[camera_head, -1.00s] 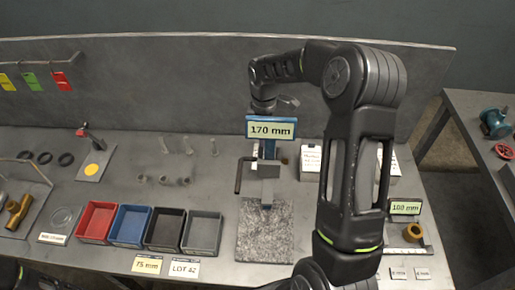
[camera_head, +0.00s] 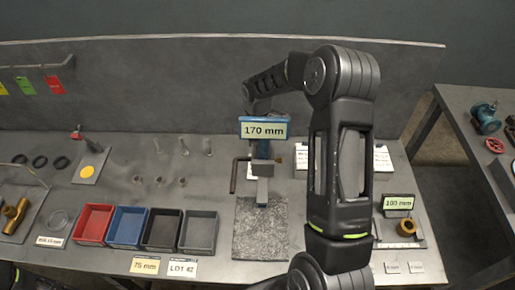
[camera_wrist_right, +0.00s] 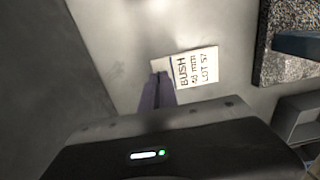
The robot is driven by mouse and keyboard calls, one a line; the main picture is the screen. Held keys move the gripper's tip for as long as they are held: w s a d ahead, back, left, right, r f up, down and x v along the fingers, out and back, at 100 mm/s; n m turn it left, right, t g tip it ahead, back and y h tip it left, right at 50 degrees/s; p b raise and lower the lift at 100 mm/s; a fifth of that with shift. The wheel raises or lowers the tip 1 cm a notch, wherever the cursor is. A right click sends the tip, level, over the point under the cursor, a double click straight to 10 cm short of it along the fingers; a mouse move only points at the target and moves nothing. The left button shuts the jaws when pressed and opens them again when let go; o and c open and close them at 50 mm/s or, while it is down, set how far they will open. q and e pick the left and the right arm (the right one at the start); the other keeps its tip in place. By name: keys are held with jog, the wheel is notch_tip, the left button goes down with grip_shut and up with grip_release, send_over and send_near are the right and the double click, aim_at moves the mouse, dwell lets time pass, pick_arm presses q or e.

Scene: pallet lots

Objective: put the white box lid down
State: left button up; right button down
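In the right wrist view a white piece lettered BUSH (camera_wrist_right: 195,67) shows, with a small plain white part at its left end; I take it for the white box lid. My right gripper's fingers (camera_wrist_right: 160,78) are close together with their tips at that plain end, and they look shut on it. The fingers hide part of the contact. In the head view a white labelled box (camera_head: 302,160) stands right of the blue stand, partly behind my right arm. More white shows right of the arm (camera_head: 382,158). My right gripper is hidden there. My left gripper is out of view.
A granite plate (camera_head: 260,243) lies in front of the stand with the 170 mm sign (camera_head: 263,129). Red (camera_head: 92,224), blue (camera_head: 128,227), black (camera_head: 162,229) and grey (camera_head: 199,232) bins line the front. A 100 mm sign (camera_head: 398,202) stands at right.

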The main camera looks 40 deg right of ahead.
jog(key=shift+f, duration=0.1)
jog(key=shift+f, duration=0.15)
jog(key=c, duration=1.6)
grip_release()
jog(key=shift+c, duration=0.2)
jog(key=shift+r, duration=0.25)
notch_tip(320, 180, up, 12)
jog(key=b, duration=0.1)
jog(key=shift+b, duration=0.3)
